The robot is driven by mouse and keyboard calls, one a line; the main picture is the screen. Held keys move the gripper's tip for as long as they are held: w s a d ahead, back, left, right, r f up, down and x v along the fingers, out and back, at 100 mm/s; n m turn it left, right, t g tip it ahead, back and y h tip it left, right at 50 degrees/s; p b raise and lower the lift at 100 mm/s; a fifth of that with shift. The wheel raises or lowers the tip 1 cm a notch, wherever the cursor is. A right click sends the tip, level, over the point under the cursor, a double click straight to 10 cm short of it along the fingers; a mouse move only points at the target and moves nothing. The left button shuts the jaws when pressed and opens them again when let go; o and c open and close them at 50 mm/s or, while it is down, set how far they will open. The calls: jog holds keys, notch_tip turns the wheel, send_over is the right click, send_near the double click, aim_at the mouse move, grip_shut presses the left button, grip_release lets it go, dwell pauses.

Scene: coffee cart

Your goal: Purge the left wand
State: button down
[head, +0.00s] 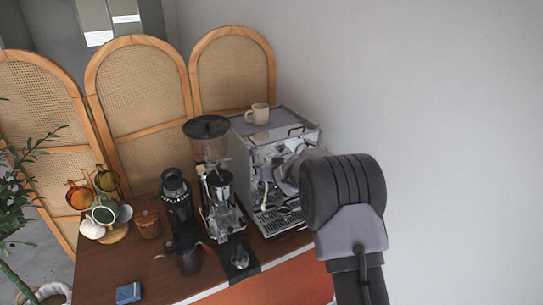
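The espresso machine (281,133) stands at the back right of the cart, a shiny box with a drip tray (276,221) at its front. A thin, pale-tipped tube that looks like the left wand (265,197) hangs at the left of its front, above the tray. My arm reaches in from the right, and its grey wrist part covers the right and middle of the machine's front. My gripper end is small and merges with the shiny front near the wand. I cannot tell whether it touches the wand or how its fingers stand.
A grinder (207,142) with a dark hopper stands left of the machine, and a smaller black grinder (176,195) beside it. A cup (257,114) sits on the machine. A dark pitcher (188,258), blue cloth (128,293) and several cups occupy the cart's left and front.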

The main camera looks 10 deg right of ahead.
jog(key=shift+r+p, duration=0.1)
jog(key=shift+p, duration=0.4)
jog(key=c, duration=1.2)
grip_release()
jog(key=shift+w, duration=0.1)
jog(key=v, duration=1.7)
jog(key=shift+r+b, duration=0.4)
